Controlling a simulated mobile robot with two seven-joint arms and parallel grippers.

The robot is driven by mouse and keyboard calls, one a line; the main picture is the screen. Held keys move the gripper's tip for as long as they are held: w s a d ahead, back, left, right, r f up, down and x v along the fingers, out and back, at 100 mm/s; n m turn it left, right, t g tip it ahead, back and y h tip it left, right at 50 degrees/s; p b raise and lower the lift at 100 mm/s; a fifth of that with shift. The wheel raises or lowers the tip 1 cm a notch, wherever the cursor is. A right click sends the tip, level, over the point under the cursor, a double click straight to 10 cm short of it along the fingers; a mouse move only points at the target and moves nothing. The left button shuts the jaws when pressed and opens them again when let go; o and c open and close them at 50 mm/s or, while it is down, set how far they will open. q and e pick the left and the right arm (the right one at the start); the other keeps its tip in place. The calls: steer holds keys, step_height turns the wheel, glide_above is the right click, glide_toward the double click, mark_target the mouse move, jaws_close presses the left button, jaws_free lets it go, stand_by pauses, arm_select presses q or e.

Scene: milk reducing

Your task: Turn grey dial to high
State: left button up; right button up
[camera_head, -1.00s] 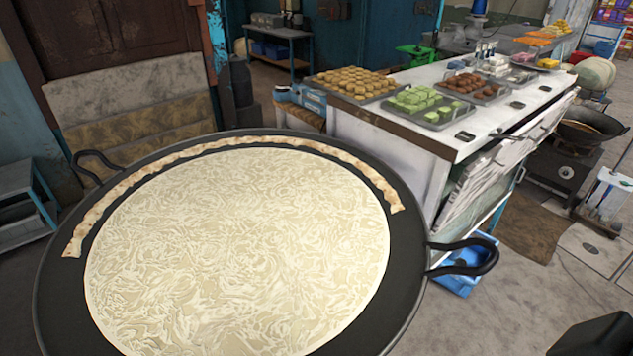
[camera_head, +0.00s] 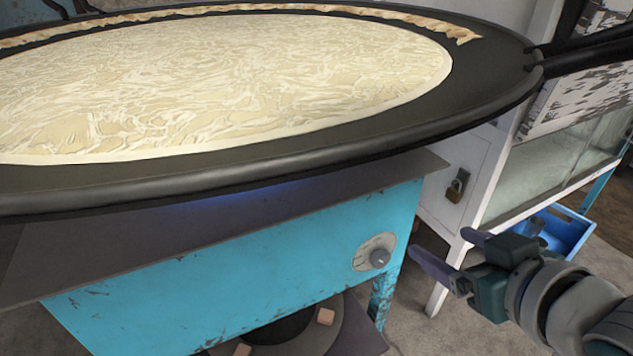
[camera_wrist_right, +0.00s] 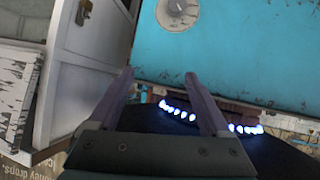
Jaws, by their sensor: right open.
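The grey dial (camera_head: 379,258) sits on a pale round plate at the right end of the turquoise stove front (camera_head: 240,280). In the right wrist view the dial (camera_wrist_right: 177,7) shows at the top edge, partly cut off. My right gripper (camera_head: 442,244) is open and empty, to the right of the dial and apart from it. In the right wrist view its two fingers (camera_wrist_right: 158,80) are spread with nothing between them. The dial's markings are too small to read. My left gripper is not in view.
A wide black pan (camera_head: 300,160) with a large pale sheet of batter (camera_head: 220,75) overhangs the stove. A white cabinet with a padlock (camera_head: 457,186) stands behind on the right, near a blue crate (camera_head: 560,228). Blue flames (camera_wrist_right: 175,110) show in the wrist view.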

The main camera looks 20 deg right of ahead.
step_height(320, 180, down, 11)
steer(key=w+d+t+b, duration=0.1)
steer(key=w+t+b, duration=0.15)
steer(key=b, duration=0.55)
steer(key=n+t+y+b, duration=0.15)
steer(key=t+b, duration=0.25)
steer(key=b, duration=0.4)
glide_toward(383, 262)
steer(key=shift+m+y, duration=0.25)
steer(key=shift+y, duration=0.3)
steer(key=w+b, duration=0.3)
steer(key=w, duration=0.4)
steer(key=shift+w+d+b, duration=0.2)
steer(key=shift+w+b, duration=0.1)
steer(key=shift+w, duration=0.1)
steer(key=shift+w+r, duration=0.15)
steer(key=shift+w, duration=0.35)
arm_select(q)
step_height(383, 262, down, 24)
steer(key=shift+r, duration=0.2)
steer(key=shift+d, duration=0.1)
arm_select(e)
steer(key=shift+c, duration=0.2)
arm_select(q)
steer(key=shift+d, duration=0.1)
arm_select(e)
jaws_close()
